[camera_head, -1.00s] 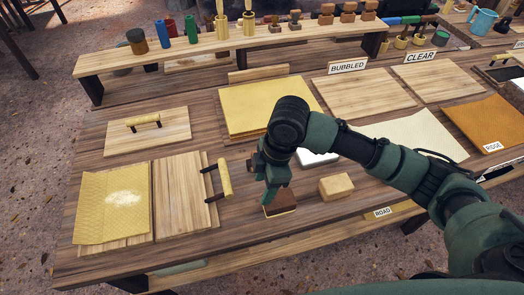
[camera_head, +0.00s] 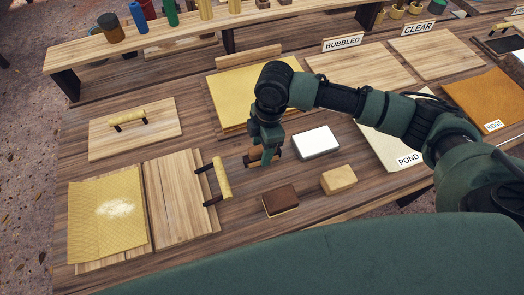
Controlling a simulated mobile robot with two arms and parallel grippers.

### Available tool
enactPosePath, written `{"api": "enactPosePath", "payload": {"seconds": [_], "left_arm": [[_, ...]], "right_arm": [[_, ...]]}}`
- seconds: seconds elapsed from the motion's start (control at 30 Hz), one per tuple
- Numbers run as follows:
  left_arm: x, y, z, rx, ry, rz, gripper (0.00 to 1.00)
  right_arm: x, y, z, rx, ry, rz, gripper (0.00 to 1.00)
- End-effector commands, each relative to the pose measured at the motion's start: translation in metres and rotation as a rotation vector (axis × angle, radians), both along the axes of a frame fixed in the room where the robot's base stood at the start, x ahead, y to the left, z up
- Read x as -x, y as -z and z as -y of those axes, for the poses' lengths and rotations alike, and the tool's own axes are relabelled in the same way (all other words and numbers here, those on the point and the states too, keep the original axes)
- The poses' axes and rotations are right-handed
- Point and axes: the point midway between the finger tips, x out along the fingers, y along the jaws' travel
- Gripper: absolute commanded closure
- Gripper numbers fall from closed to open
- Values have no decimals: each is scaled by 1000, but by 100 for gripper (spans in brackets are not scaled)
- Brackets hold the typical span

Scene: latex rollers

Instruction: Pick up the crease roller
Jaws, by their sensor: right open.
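No label names the crease roller, so I cannot tell which roller it is. A pale yellow roller with dark brackets (camera_head: 222,178) stands at the right edge of the wooden board. A similar roller (camera_head: 127,115) lies on the board behind. A small brown cylindrical piece (camera_head: 254,157) is right at my right gripper (camera_head: 267,157), partly hidden by its fingers. The right gripper is open, pointing down over the table between the yellow sheet and the dark brown block. Whether it touches the brown piece cannot be told. My left gripper is not in view.
A dark brown block (camera_head: 280,200), a tan block (camera_head: 338,179) and a white-topped block (camera_head: 316,142) lie near the gripper. A patterned yellow sheet (camera_head: 90,225) with white powder is front left. A raised shelf (camera_head: 190,43) with bottles and tools runs along the back.

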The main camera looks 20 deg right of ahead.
Motion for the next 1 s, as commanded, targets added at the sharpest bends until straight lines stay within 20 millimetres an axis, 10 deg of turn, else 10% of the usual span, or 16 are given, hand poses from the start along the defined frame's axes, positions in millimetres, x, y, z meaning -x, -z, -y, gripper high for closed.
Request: {"api": "enactPosePath", "payload": {"seconds": [0.47,0.67,1.0], "left_arm": [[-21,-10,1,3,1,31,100],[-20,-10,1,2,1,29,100],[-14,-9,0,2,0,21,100]], "right_arm": [[1,30,-2,1,-1,1,47],[1,30,-2,1,-1,1,100],[0,29,-2,0,-1,2,100]]}}
